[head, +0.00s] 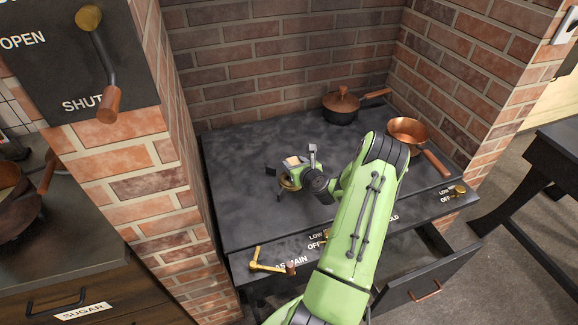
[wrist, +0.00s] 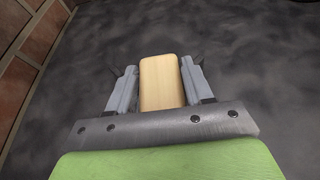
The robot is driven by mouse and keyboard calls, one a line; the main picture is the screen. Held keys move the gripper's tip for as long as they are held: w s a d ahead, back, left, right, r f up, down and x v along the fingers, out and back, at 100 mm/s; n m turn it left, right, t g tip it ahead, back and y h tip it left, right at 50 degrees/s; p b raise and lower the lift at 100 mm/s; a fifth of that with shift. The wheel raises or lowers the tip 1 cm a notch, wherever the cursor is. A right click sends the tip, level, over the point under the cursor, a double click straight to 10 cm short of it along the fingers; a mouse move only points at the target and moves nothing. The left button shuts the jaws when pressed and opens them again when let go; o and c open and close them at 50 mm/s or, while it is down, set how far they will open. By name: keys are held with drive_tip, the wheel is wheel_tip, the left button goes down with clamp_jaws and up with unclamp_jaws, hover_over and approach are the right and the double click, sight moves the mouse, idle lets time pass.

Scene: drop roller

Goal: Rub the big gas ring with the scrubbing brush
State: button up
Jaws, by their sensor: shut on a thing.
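My green arm reaches over the dark hob top (head: 240,150). My gripper (head: 294,164) is shut on a pale wooden block, which looks like the scrubbing brush (head: 292,160). In the wrist view the brush (wrist: 162,82) sits between the two grey fingers, its plain wooden back showing. Its bristles are hidden in both views. A small brass-coloured rounded part (head: 287,182) shows just below the gripper; I cannot tell whether it belongs to the big gas ring. No other clear part of a ring shows, and contact with the hob cannot be judged.
A lidded dark pan (head: 341,108) and an open copper pan (head: 407,133) stand at the hob's back right. Brick walls close in the back and sides. A brass gas lever (head: 268,264) and knobs line the front. A drawer (head: 432,275) hangs open below. The hob's left is clear.

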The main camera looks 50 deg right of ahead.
drive_tip(key=shift+s+d, duration=0.45)
drive_tip(key=shift+d, duration=0.2)
drive_tip(key=shift+w+a+f+p, duration=0.1)
drive_tip(key=shift+w+a+p, duration=0.4)
drive_tip(key=shift+a, duration=0.45)
drive_tip(key=shift+w+a+r+p, duration=0.1)
drive_tip(key=shift+w+a+p, duration=0.35)
drive_tip(key=shift+a, duration=0.5)
drive_tip(key=shift+w+a+f+p, duration=0.1)
drive_tip(key=shift+w+a+p, duration=0.2)
drive_tip(key=shift+w+a, duration=0.5)
drive_tip(key=shift+s+a, duration=0.1)
drive_tip(key=shift+a, duration=0.15)
wheel_tip(320, 180, up, 6)
drive_tip(key=p, duration=0.5)
drive_tip(key=shift+f+p, duration=0.15)
drive_tip(key=shift+p, duration=0.2)
drive_tip(key=c, duration=0.3)
drive_tip(key=shift+d, duration=0.1)
wheel_tip(320, 180, up, 3)
drive_tip(key=p, duration=0.3)
drive_tip(key=shift+p, duration=0.3)
